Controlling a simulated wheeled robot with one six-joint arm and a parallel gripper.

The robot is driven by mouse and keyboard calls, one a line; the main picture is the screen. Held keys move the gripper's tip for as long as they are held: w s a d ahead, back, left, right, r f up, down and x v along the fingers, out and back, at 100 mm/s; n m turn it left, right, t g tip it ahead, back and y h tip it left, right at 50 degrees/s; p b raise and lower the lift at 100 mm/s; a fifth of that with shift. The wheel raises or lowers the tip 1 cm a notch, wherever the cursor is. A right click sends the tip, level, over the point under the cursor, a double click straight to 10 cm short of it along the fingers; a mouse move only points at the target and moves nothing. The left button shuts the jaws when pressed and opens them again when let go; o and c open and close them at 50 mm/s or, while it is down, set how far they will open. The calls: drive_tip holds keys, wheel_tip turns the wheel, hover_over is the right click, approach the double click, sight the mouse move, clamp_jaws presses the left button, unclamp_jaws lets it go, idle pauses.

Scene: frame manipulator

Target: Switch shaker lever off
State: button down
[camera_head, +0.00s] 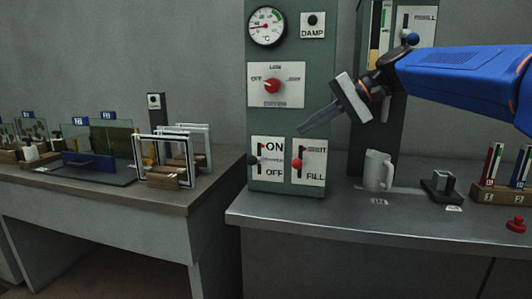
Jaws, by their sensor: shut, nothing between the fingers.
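A green-grey control panel (290,213) stands upright on the bench. Low on its left, a white plate (273,160) reads ON at the top and OFF at the bottom. A lever with a dark knob (254,161) is at that plate's left side, its knob at about mid-height. The small print is too small to read, so I cannot confirm it names the shaker. My gripper (303,131) is shut and empty. It points down and left in front of the panel, above the plate with the red-knobbed lever (298,163), apart from the dark knob in the picture.
The panel also bears a gauge (267,26), a red dial (271,86) and a DAMP button (312,20). A blue-knobbed lever (411,39) is behind my arm. A white mug (378,171) and a red button (516,223) are on the right bench.

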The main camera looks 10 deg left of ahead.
approach(252, 160)
drive_tip(key=w+a+f, duration=0.1)
drive_tip(key=a+f, duration=0.2)
drive_tip(key=a, duration=0.1)
drive_tip(key=shift+w+a+f, duration=0.2)
drive_tip(key=shift+a, duration=0.05)
idle(0.4)
drive_tip(key=shift+s, duration=0.1)
